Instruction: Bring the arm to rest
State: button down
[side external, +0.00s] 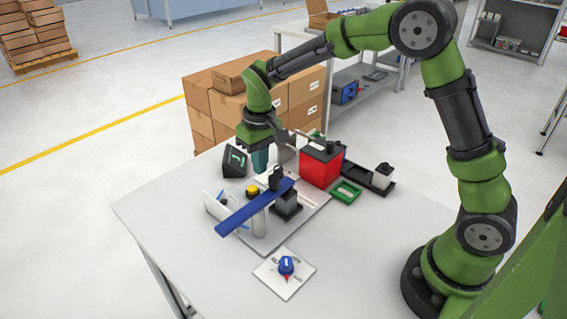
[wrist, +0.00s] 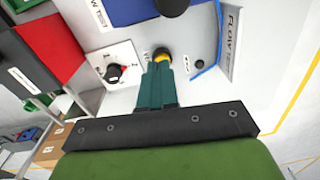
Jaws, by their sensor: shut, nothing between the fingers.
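My gripper (side external: 261,163) hangs from the green arm above the far side of the work table, fingers pointing down. In the wrist view its two teal fingers (wrist: 161,68) are shut together with nothing between them. A yellow button (wrist: 162,54) shows just beyond the fingertips there, partly hidden by them. In the side view the yellow button (side external: 252,190) stands nearer the camera than the fingers. The gap between fingers and the devices below cannot be told exactly.
The table (side external: 160,205) carries a red box (side external: 321,166), a long blue bar (side external: 250,210), a dark angled box (side external: 235,162), a green tray (side external: 346,192) and a blue knob (side external: 286,265) on a white plate. Cardboard boxes (side external: 222,105) stand behind. The table's left side is clear.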

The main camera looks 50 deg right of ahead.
jog(key=s+d+r+m+t, duration=0.1)
jog(key=s+r+t, duration=0.2)
jog(key=s+r, duration=0.4)
jog(key=s+d+r+m+t+y, duration=0.1)
jog(key=s+r+t, duration=0.3)
jog(key=s, duration=1)
notch_tip(320, 180, up, 3)
jog(key=shift+d+f+m+y, duration=0.1)
jog(key=shift+d+m+y, duration=0.2)
jog(key=shift+d+m, duration=0.3)
jog(key=shift+s, duration=0.1)
